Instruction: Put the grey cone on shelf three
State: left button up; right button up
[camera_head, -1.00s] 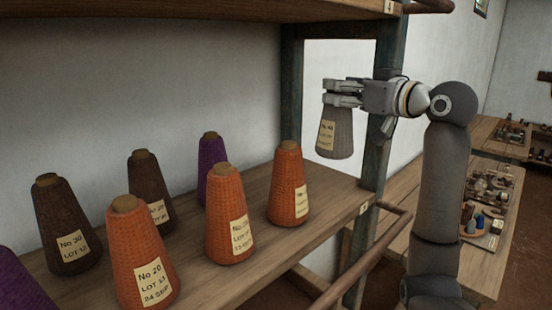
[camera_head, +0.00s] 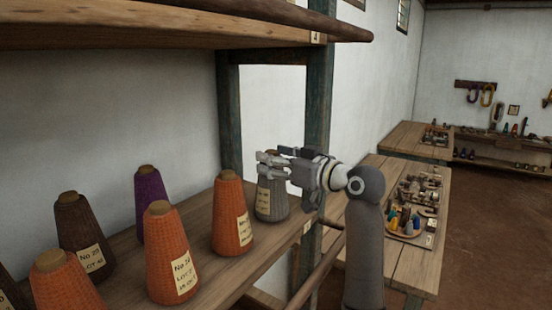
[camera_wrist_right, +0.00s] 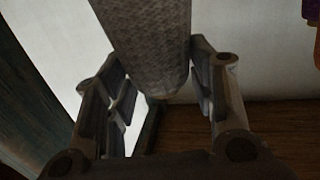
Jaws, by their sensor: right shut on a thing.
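The grey cone (camera_head: 272,203), with a pale label, is upright at the right end of the lower shelf board (camera_head: 265,245), right of the nearest orange cone. Its base is at or just above the board; I cannot tell whether it touches. My right gripper (camera_head: 265,164) is shut on the cone's top, coming in from the right. In the right wrist view, the grey cone (camera_wrist_right: 145,45) lies between the two fingers (camera_wrist_right: 157,85). The tag on this board's edge (camera_head: 307,227) is too small to read. My left gripper is not in view.
Orange cones (camera_head: 232,215), a purple cone (camera_head: 151,205) and brown cones (camera_head: 82,235) stand left on the same board. A blue-green post (camera_head: 318,120) rises behind my gripper. An upper shelf (camera_head: 150,30) hangs overhead. A rail (camera_head: 318,270) runs along the front; tables stand right.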

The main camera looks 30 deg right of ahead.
jog(key=shift+f, duration=0.1)
jog(key=o, duration=1.2)
jog(key=shift+c, duration=0.2)
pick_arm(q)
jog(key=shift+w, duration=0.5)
pick_arm(e)
jog(key=o, duration=0.3)
pick_arm(q)
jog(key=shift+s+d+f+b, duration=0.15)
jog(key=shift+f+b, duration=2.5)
jog(key=shift+b, duration=0.05)
pick_arm(e)
jog(key=shift+v, duration=6.1)
